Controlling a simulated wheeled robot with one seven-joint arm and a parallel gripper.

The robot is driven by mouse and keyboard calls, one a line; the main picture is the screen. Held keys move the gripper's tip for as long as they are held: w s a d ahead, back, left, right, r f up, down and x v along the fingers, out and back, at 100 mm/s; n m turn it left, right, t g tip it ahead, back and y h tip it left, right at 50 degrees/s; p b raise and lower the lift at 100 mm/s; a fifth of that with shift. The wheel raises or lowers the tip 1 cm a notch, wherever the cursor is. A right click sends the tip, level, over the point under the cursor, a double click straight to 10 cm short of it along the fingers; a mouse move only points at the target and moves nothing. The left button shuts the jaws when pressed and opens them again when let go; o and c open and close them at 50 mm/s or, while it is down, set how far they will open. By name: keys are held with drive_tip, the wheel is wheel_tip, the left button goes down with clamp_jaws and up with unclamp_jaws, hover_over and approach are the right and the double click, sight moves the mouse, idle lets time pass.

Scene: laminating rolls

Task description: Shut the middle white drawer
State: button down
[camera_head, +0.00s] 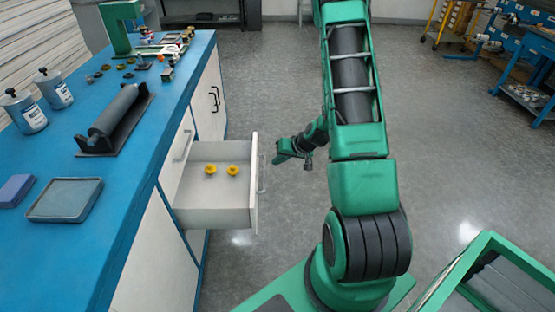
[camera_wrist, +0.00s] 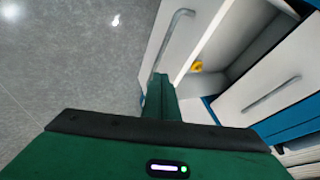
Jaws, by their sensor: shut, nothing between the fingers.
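The white drawer (camera_head: 218,217) stands pulled out from the blue-topped bench in the head view, with two small yellow knobs (camera_head: 232,170) lying inside. Its front panel faces right and carries a bar handle. In the wrist view the drawer front with its grey bar handle (camera_wrist: 168,42) is at upper middle, and a yellow knob (camera_wrist: 197,67) shows inside. My gripper (camera_head: 278,158) is just right of the drawer front in the head view, pointing towards it. It is shut and empty. I cannot tell whether it touches the front; its fingers (camera_wrist: 160,92) overlap the panel's lower edge in the wrist view.
The blue bench top (camera_head: 75,255) holds a black roller (camera_head: 115,115), two metal cans (camera_head: 52,88), a grey tray (camera_head: 66,200) and small parts. A closed white front (camera_wrist: 270,85) with a handle is beside the open drawer.

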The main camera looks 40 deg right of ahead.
drive_tip(key=w+a+f, duration=0.2)
drive_tip(key=w, duration=0.1)
drive_tip(key=w+a+f, duration=0.1)
drive_tip(key=f, duration=0.1)
drive_tip(key=shift+w+a+f, duration=0.1)
drive_tip(key=shift+w+a, duration=0.15)
drive_tip(key=shift+w, duration=0.15)
drive_tip(key=shift+w+a, duration=0.25)
drive_tip(key=shift+a, duration=0.15)
